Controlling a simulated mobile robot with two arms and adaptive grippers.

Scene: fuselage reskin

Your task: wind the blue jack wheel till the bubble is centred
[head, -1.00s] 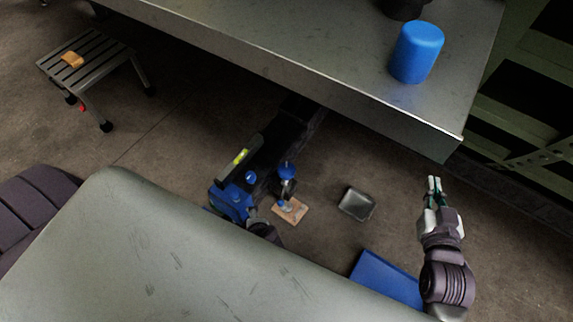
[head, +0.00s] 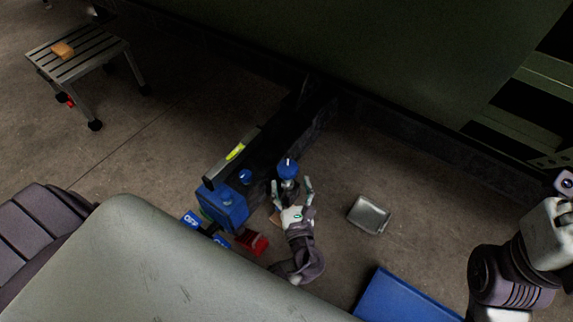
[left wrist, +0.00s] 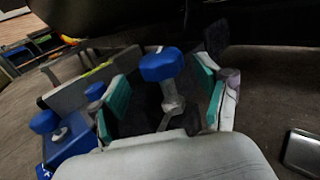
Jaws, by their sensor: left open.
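The blue jack wheel (head: 288,167) tops a short grey stem beside the dark beam on the floor. In the left wrist view the wheel (left wrist: 161,65) and its stem stand between my fingers. My left gripper (head: 291,186) is open, its teal-padded fingers on either side of the stem; no contact shows. A level with a yellow-green vial (head: 235,152) lies along the beam to the left; the bubble is too small to read. My right arm shows at the right edge; its fingertips are out of frame.
A blue block with a knob (head: 225,207) and a red box (head: 252,242) are left of my left gripper. A grey tray (head: 369,214) and a blue panel (head: 405,298) lie to the right. A stool (head: 80,52) stands far left.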

